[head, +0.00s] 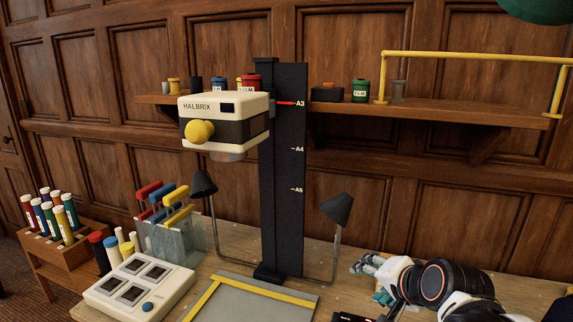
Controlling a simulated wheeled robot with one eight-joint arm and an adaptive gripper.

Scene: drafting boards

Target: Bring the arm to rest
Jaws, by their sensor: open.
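My arm reaches in from the lower right of the head view, white and black. My gripper (369,281) is at its left end, low over the right side of the wooden table. Its fingers are open and no object shows between them. It is to the right of the black column (283,180) and the right-hand lamp (337,209), apart from both. Part of the arm is cut off by the frame's lower right edge.
A cream HALBRIX enlarger head (224,120) hangs on the column above a grey baseboard (250,304) with yellow strips. A cream box (138,286), a clear rack (171,240) and several tubes crowd the left. A wall shelf (440,108) with a yellow rail spans behind.

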